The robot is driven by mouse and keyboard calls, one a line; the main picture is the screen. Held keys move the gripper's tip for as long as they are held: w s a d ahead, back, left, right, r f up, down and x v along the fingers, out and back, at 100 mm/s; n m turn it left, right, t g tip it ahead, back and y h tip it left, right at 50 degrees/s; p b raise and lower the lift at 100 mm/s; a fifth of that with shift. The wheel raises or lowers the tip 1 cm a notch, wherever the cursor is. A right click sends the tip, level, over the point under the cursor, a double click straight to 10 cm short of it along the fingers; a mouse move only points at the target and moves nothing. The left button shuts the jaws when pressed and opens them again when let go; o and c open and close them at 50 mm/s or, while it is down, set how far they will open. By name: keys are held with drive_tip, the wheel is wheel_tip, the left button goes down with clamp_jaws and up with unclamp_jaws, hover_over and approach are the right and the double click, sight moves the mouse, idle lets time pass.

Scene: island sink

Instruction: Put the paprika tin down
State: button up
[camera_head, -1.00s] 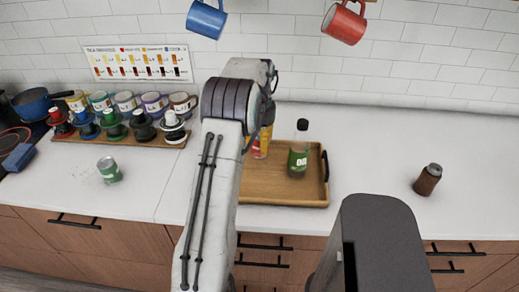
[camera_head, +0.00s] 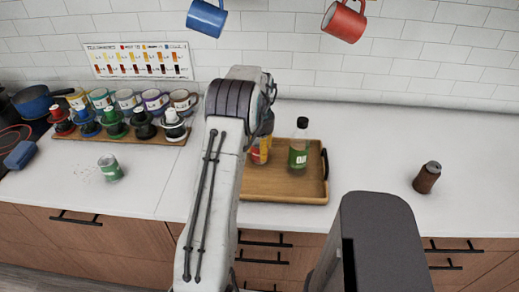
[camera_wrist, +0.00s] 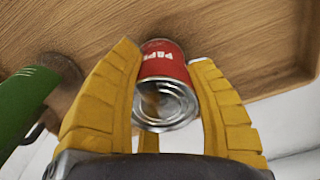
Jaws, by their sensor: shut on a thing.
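The paprika tin (camera_wrist: 163,66) is a small red can with white lettering and a bare metal end, seen in the wrist view. The yellow fingers of my gripper (camera_wrist: 166,54) are shut on it, one on each side. Behind it in that view is the wooden tray (camera_wrist: 230,30); I cannot tell whether the tin touches it. In the head view, my arm hides much of the gripper, and a bit of red and yellow shows at the left part of the tray (camera_head: 285,197).
A green-labelled oil bottle (camera_head: 299,148) stands on the tray, right of my gripper; its green side shows in the wrist view (camera_wrist: 25,105). Mugs hang above.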

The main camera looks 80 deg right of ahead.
drive_tip(key=shift+f, duration=0.15)
drive_tip(key=o, duration=1.2)
drive_tip(key=shift+c, duration=0.2)
